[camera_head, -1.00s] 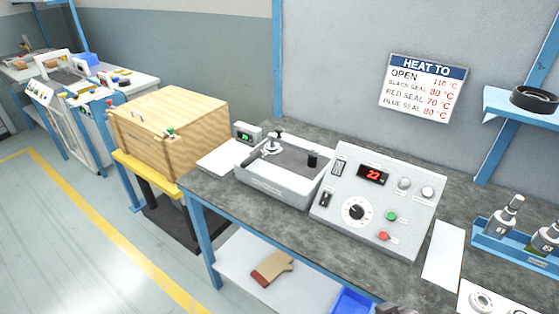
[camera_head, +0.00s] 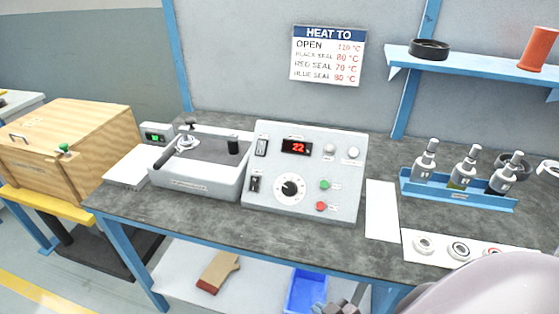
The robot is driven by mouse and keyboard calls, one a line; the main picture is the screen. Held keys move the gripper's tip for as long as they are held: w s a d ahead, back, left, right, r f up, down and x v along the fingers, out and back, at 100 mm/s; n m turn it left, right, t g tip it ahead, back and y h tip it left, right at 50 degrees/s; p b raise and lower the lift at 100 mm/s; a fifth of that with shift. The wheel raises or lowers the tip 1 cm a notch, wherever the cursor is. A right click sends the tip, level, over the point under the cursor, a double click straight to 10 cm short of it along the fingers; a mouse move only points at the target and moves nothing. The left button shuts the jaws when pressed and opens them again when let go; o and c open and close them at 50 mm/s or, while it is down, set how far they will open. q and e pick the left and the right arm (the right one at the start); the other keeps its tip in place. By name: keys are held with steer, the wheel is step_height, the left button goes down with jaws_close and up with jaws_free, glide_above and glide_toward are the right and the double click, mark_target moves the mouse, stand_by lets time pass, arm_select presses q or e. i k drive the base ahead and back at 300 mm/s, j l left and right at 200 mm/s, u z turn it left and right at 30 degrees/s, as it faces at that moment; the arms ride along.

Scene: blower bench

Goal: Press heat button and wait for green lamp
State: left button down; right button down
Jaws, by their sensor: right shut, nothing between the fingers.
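The grey control panel (camera_head: 345,213) stands on the bench with a red display (camera_head: 297,147) that reads 22. Below right are a green button (camera_head: 324,184) and a red button (camera_head: 320,206); their small labels are unreadable. Two round lamps, the left one (camera_head: 329,150) and the right one (camera_head: 352,153), look pale and unlit. A black dial (camera_head: 289,188) sits at lower middle. My right gripper (camera_head: 342,307) shows partly at the bottom edge, shut and empty, below and in front of the panel, not touching it. My left gripper is out of view.
A temperature sign (camera_head: 329,57) hangs behind. The bench front is clear.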

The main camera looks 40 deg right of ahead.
mark_target(324, 184)
steer(key=z, duration=1.35)
